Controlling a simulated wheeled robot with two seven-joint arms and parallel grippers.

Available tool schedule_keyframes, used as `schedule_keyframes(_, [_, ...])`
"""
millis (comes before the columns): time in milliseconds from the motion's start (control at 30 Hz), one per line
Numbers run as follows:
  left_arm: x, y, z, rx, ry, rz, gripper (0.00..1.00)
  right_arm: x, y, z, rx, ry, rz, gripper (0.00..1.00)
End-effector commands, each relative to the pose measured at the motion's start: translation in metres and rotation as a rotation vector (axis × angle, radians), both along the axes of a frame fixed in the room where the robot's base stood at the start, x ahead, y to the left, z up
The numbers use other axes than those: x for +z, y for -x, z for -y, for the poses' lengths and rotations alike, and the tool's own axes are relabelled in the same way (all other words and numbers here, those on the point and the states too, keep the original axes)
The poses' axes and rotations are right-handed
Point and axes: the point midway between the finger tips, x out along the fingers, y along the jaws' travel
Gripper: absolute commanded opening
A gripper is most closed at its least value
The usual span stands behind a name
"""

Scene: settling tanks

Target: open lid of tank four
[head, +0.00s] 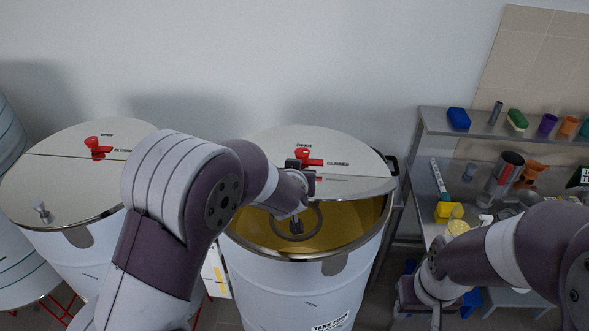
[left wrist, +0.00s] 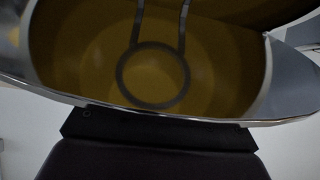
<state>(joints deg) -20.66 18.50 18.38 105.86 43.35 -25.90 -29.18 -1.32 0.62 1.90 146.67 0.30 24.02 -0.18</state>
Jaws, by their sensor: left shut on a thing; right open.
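Tank four (head: 300,290) is the white drum in the middle of the head view, its label partly cut off at the bottom edge. Its lid (head: 345,186) has the front part raised, so yellow-brown contents and a dark ring-shaped tool (head: 297,226) show inside. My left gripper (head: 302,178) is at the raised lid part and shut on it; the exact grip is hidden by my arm. The left wrist view shows the tank's opening with the ring (left wrist: 153,76) inside. My right gripper (head: 418,298) is low at the right, open and away from the tank.
Another tank (head: 75,185) with a closed lid, red clamp and small knob stands at left. On the right, a metal shelf (head: 435,120) holds a blue block, sponge and cups, above a bench (head: 425,190) with bottles and tools. The wall is close behind the tanks.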

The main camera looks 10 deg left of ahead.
Motion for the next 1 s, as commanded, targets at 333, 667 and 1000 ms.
schedule_keyframes(333, [0.0136, -0.0118, 0.0, 0.0, 0.001, -0.065, 0.0, 0.0194, 0.0002, -0.0001, 0.0, 0.0, -0.001, 0.43])
schedule_keyframes(667, [0.0127, -0.0119, -0.0001, 0.001, -0.001, -0.067, 0.0, 0.0189, 0.0001, -0.0001, 0.0, 0.0, 0.0, 0.43])
schedule_keyframes(1000, [0.0117, -0.0113, -0.0001, 0.001, -0.001, -0.069, 0.64, 0.0189, 0.0001, 0.0, 0.0, 0.0, 0.0, 0.43])
